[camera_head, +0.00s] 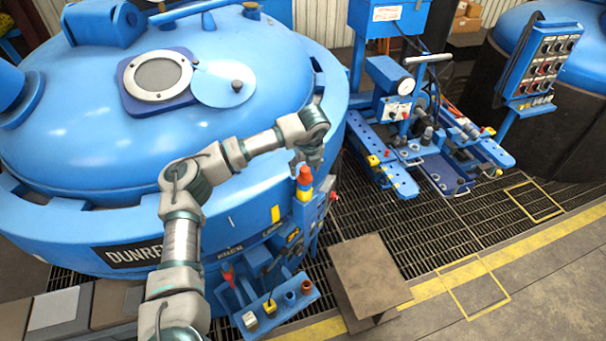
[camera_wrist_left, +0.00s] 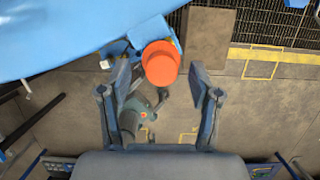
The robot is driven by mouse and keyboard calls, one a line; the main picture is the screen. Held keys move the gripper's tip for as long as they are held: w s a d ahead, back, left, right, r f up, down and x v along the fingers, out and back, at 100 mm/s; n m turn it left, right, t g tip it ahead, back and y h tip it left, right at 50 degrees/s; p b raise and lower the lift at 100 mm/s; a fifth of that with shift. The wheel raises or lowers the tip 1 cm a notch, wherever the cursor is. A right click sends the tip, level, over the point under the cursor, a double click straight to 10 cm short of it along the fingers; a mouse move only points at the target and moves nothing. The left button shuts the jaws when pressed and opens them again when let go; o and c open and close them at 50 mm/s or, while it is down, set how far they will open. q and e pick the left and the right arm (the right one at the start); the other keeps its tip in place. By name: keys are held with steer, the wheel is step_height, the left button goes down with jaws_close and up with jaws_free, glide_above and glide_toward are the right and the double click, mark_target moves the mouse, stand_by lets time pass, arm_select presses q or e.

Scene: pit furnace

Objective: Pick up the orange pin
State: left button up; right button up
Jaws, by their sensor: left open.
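The orange pin (camera_head: 304,183) stands upright on the blue panel at the furnace's front right side, with a red top and yellow lower part in the head view. In the left wrist view the orange pin (camera_wrist_left: 160,64) shows as a round orange end between the fingertips, with space on both sides. My left gripper (camera_head: 308,159) is just above the pin in the head view. Its two fingers (camera_wrist_left: 159,70) are spread apart and empty in the wrist view. Whether the fingertips reach down to the pin's height is unclear. My right gripper is not in view.
The blue furnace (camera_head: 85,130) fills the left. A blue panel with a low bracket (camera_head: 285,305) stands below the gripper. A brown step (camera_head: 370,272) stands to the right on the grating. A blue gauge stand (camera_head: 395,105) is farther back. Grating between them is clear.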

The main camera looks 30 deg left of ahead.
mark_target(305, 180)
arm_select(q)
steer(key=shift+w+d+f, duration=0.1)
steer(key=shift+w+f, duration=0.05)
steer(key=shift+f, duration=0.4)
steer(key=shift+w+f, duration=0.15)
steer(key=shift+f, duration=0.7)
steer(key=shift+a, duration=0.25)
steer(key=shift+c, duration=0.9)
steer(key=shift+a+f, duration=0.1)
steer(key=shift+a, duration=0.25)
jaws_close()
steer(key=shift+d, duration=0.25)
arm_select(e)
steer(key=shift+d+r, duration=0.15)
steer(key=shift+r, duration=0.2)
arm_select(q)
steer(key=shift+d, duration=0.15)
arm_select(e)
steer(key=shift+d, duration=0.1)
